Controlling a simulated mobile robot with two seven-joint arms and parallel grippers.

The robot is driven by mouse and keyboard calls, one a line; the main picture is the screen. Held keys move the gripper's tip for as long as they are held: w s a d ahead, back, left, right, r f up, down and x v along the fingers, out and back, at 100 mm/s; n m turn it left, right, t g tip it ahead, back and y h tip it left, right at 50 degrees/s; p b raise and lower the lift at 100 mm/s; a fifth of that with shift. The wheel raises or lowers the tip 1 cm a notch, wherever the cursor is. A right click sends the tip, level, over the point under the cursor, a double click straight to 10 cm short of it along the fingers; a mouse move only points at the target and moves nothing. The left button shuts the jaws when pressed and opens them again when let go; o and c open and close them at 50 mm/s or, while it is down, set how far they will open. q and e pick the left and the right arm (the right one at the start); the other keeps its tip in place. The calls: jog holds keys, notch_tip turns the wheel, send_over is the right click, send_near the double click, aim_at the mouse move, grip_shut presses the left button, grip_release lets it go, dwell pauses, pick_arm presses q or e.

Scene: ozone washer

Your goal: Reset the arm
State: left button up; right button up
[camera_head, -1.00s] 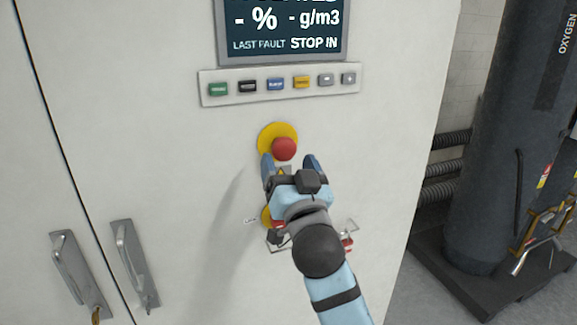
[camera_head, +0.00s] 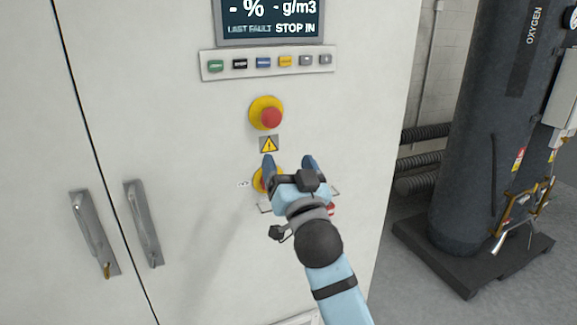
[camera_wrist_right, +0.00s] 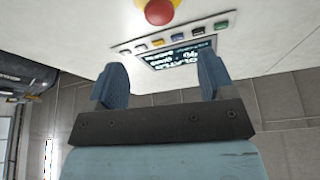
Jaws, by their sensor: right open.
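My right gripper (camera_head: 288,162) is in front of the white cabinet, below the red stop button. Its two blue fingertips are apart with nothing between them; they also show in the right wrist view (camera_wrist_right: 160,85). The red mushroom button (camera_head: 271,117) on its yellow base sits on the cabinet above the gripper. In the wrist view the button (camera_wrist_right: 159,12) is at the top edge. A second yellow round part (camera_head: 260,180) is partly hidden behind the gripper. My left gripper is not in view.
The cabinet carries a display (camera_head: 268,18) and a strip of several coloured buttons (camera_head: 265,64). Two door handles (camera_head: 143,223) stick out at left. A grey oxygen cylinder (camera_head: 470,150) stands on a dark base at right, with open floor beside it.

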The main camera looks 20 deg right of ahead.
jog(key=shift+f, duration=0.1)
dwell(0.3)
jog(key=s+f+n+g+y+p, duration=0.1)
jog(key=s+f+n+g+p, duration=0.2)
jog(key=f, duration=0.9)
jog(key=s+f+n+g+y+p, duration=0.1)
jog(key=s+f+g, duration=0.3)
jog(key=f, duration=0.8)
jog(key=s+d+f+n+g+y+p, duration=0.1)
jog(key=s+f+g, duration=0.3)
jog(key=s+f, duration=1.3)
jog(key=s+p, duration=0.1)
jog(key=s, duration=0.2)
jog(key=shift+s+d+n+y, duration=0.15)
jog(key=shift+s+n+y, duration=0.1)
jog(key=shift+n+y, duration=0.05)
